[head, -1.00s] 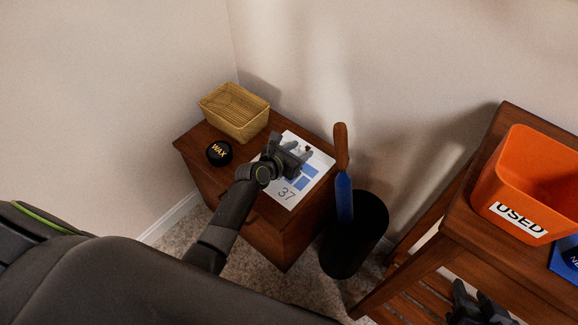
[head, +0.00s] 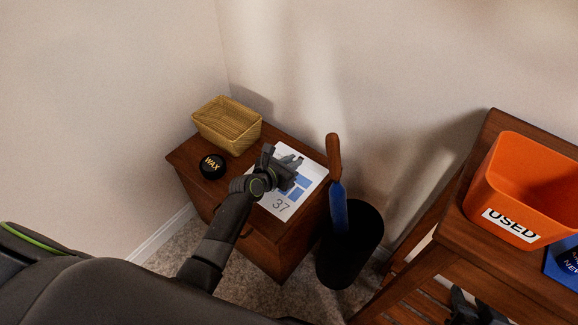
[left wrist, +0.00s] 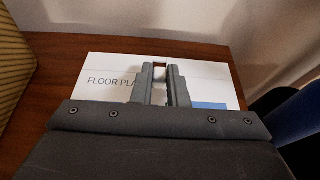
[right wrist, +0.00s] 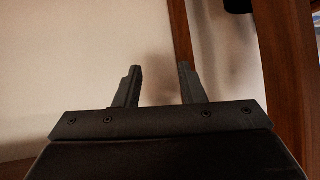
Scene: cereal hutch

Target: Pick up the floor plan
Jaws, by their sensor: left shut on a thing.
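The floor plan (head: 280,206) is a white sheet with blue blocks and the number 37. It is on top of the small brown cabinet (head: 245,229). In the left wrist view the floor plan (left wrist: 100,72) shows the printed words "FLOOR PLA", the rest hidden by a finger. My left gripper (head: 293,163) is at the sheet's upper part, its fingers (left wrist: 160,72) close together and shut on the floor plan. Whether the sheet is lifted is not clear. My right gripper (right wrist: 160,75) is open and empty; it also shows at the head view's bottom edge (head: 475,307).
A wicker basket (head: 226,126) and a round black WAX tin (head: 212,167) stand left of the sheet. A black bin (head: 350,252) with a blue, wooden-handled tool (head: 338,205) stands right of the cabinet. An orange USED bin (head: 528,185) is on the right-hand table.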

